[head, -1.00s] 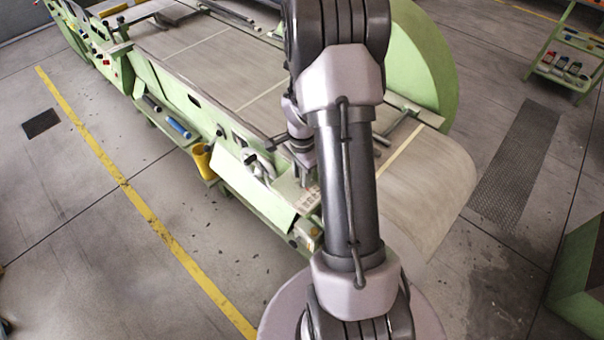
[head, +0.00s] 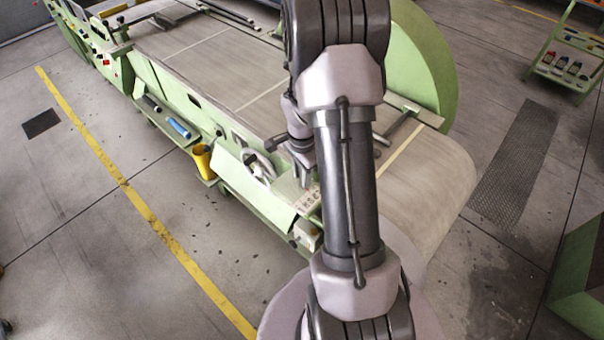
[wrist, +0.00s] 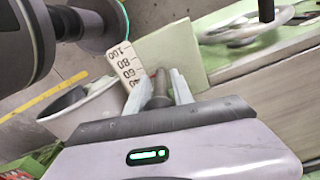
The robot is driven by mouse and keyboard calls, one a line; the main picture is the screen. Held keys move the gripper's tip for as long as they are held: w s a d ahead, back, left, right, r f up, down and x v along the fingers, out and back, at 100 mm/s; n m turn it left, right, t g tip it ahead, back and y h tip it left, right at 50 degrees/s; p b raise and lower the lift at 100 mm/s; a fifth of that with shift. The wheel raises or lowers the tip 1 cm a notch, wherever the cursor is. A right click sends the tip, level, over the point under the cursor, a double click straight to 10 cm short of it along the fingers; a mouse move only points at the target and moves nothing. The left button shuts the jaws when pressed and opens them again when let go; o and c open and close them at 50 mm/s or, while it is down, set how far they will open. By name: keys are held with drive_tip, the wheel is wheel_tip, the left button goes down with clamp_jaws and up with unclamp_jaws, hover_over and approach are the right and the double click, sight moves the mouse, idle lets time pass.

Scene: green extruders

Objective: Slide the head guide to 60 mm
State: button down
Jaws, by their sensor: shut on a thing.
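The head guide's dark round knob (wrist: 160,88) stands between the two pale fingers of my gripper (wrist: 161,90) in the wrist view. My gripper is shut on it. A white scale strip (wrist: 127,64) beside it, left of the fingers, shows 100, 80, 60 and 40, with 40 nearest the gripper. The knob is beside the low end of the visible numbers; its exact reading cannot be told, and the lower marks are hidden. In the head view my gripper (head: 304,178) is at the machine's near side, partly behind my arm, above the scale strip (head: 309,201).
The long green machine with its pale belt (head: 440,180) fills the middle. A yellow cup (head: 202,161) and blue-handled tool (head: 179,128) are along its side. Floor left of the machine is clear.

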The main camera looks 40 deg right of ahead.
idle(0.4)
drive_tip(key=shift+a+f+b, duration=0.1)
drive_tip(key=shift+a+b, duration=0.35)
drive_tip(key=shift+a, duration=0.6)
drive_tip(key=c, duration=1.2)
unclamp_jaws()
drive_tip(key=shift+o, duration=0.2)
wheel_tip(320, 180, up, 18)
drive_tip(key=p, duration=0.4)
drive_tip(key=shift+f, duration=0.15)
